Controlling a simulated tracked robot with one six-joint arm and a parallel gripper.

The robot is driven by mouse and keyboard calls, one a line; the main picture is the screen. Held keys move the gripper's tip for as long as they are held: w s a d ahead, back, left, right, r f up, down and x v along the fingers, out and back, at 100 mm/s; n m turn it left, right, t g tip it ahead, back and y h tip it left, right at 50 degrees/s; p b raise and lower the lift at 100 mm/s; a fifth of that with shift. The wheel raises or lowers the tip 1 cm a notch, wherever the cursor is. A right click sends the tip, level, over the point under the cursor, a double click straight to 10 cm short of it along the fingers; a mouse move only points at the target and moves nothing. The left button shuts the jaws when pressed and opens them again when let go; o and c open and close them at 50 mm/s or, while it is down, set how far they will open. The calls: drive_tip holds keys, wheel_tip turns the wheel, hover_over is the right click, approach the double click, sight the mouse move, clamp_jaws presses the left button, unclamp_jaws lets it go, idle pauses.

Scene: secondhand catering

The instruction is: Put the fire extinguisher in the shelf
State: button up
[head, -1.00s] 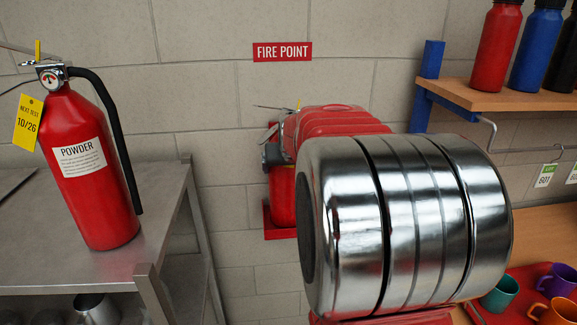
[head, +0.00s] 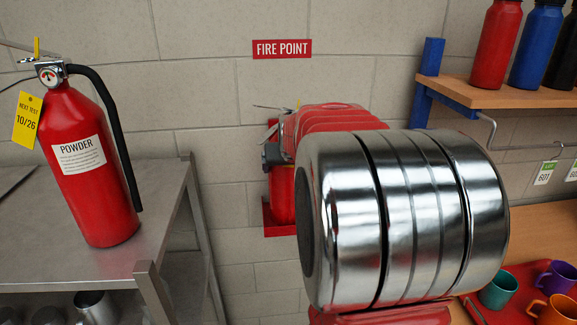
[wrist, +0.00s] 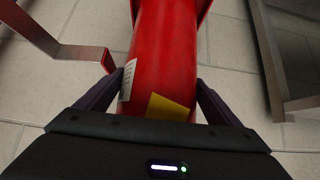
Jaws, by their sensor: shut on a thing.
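A red fire extinguisher (head: 283,195) is by the wall under the FIRE POINT sign, largely hidden behind my arm. In the wrist view my gripper (wrist: 163,85) is shut on its red body (wrist: 165,45), with a finger on each side. A white label and a yellow tag show there. A red wall shelf (head: 280,231) shows around its lower part; whether its base rests on the shelf I cannot tell. A second red extinguisher (head: 88,165), labelled POWDER with a 10/26 tag, stands upright on the steel table at left.
The steel table (head: 125,262) has pots on its lower level. A wooden shelf (head: 490,95) at right holds bottles above a hook. Below it, a wooden counter carries a red tray (head: 480,309) with coloured mugs.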

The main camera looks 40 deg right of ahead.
drive_tip(key=o, duration=1.8)
drive_tip(key=shift+r, duration=0.3)
drive_tip(key=shift+o, duration=0.7)
drive_tip(key=shift+f, duration=0.1)
drive_tip(key=shift+s+f, duration=0.1)
drive_tip(key=shift+f, duration=0.35)
drive_tip(key=v, duration=1.4)
drive_tip(key=shift+r, duration=0.2)
